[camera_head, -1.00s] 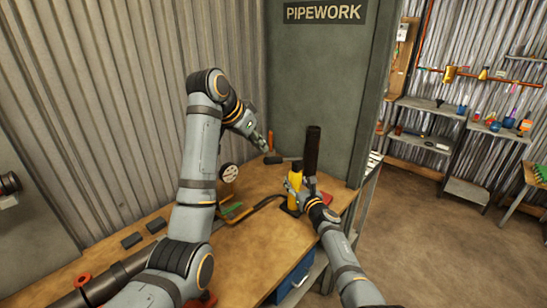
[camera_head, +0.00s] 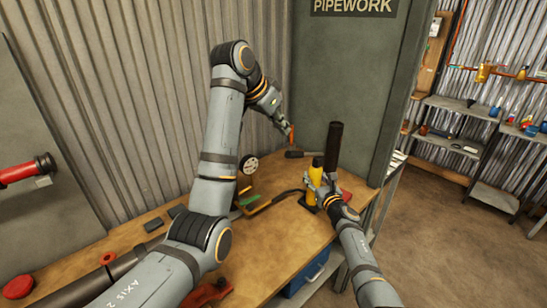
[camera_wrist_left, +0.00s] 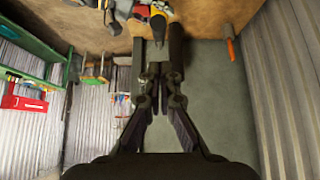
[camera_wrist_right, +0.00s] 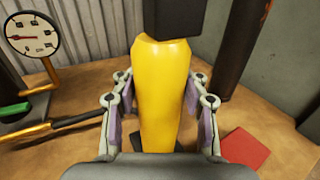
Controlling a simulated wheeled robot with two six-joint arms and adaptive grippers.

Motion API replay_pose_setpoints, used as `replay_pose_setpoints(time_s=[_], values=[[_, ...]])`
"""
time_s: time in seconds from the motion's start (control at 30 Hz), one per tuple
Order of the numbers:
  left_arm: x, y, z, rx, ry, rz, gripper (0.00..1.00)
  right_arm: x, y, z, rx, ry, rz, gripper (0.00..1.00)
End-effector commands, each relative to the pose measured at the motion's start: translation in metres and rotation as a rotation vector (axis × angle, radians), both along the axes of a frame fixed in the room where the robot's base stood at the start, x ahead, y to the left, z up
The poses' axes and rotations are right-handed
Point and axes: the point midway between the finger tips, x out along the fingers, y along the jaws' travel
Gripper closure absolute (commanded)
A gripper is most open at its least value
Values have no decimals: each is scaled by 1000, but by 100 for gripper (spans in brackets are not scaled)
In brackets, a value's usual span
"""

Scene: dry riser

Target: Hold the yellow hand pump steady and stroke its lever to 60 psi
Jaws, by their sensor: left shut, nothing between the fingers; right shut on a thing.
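The yellow hand pump (camera_head: 315,173) stands upright on the bench and fills the middle of the right wrist view (camera_wrist_right: 160,90). My right gripper (camera_head: 325,188) is shut around its body, one finger on each side. A black bar (camera_head: 299,154), apparently the lever, reaches left from the pump's top. The right wrist view shows a black block (camera_wrist_right: 175,20) above the yellow body. My left gripper (camera_head: 287,128) is shut and empty, above and left of the pump, seemingly apart from the bar. A round gauge (camera_wrist_right: 32,33) has a red needle; its reading is too small to tell.
A tall dark cylinder (camera_head: 334,148) stands just behind the pump. A bent hose (camera_head: 275,202) runs between gauge and pump. A red flat piece (camera_wrist_right: 245,148) lies right of the pump.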

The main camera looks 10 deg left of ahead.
Motion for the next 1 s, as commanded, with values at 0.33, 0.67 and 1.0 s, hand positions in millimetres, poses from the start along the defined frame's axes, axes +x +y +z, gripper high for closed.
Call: replay_pose_setpoints(time_s=[0.33,0.67,1.0], values=[[-10,6,-10,0,0,1,100,0,-1,0,-2,-1,-1,100],[1,-3,-30,-1,3,0,100,0,-1,0,-2,-1,-1,100],[21,-17,-60,0,0,1,100,0,-1,0,-1,0,-1,100]])
